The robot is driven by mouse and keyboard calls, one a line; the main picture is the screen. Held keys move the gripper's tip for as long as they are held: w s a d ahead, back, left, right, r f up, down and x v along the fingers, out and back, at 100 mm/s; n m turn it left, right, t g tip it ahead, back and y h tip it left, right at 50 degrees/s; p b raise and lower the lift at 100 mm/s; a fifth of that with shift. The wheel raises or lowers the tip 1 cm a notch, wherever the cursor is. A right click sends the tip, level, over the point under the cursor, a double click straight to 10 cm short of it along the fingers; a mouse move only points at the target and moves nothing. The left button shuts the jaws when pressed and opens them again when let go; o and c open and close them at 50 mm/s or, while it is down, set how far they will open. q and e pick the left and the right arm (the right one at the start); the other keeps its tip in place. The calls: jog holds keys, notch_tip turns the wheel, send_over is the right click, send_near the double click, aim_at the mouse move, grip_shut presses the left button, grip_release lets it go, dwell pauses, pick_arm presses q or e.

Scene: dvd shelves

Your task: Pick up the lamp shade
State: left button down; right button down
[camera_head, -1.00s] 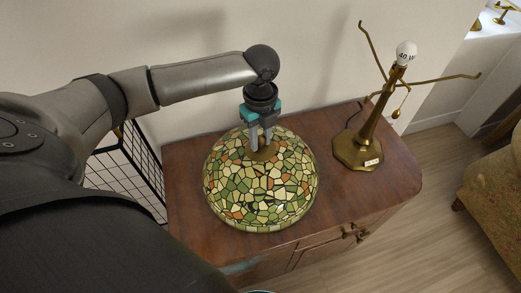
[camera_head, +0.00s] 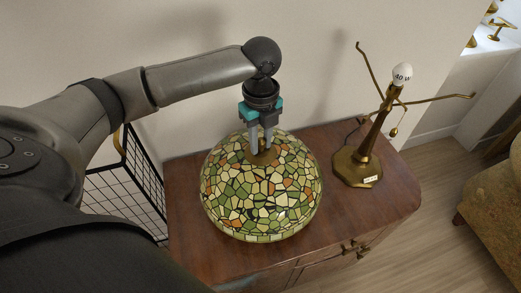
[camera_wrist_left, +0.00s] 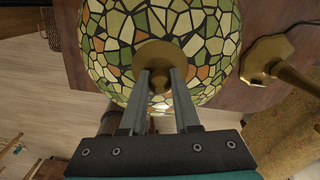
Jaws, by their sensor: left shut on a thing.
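The lamp shade (camera_head: 258,200) is a dome of green, cream and orange stained glass with a brass cap (camera_head: 264,155) on top. It is upright above the wooden cabinet, seemingly a little clear of it, though its lower rim's gap is hard to judge. My left gripper (camera_head: 262,145) points down from above and is shut on the shade's brass top. In the left wrist view the two fingers (camera_wrist_left: 162,85) pinch the middle of the brass cap, with the glass shade (camera_wrist_left: 215,30) beyond. My right gripper is not in view.
The wooden cabinet (camera_head: 330,215) stands against the wall. A brass lamp base (camera_head: 357,168) with thin arms and a bulb (camera_head: 402,75) stands on its right part. A black wire rack (camera_head: 130,190) is at the left, and a patterned armchair (camera_head: 490,205) at the right.

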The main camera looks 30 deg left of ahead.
pick_arm(q)
notch_tip(320, 180, up, 14)
jog(key=p, duration=0.2)
jog(key=shift+r+p, duration=0.15)
jog(key=shift+p, duration=0.15)
dwell(0.8)
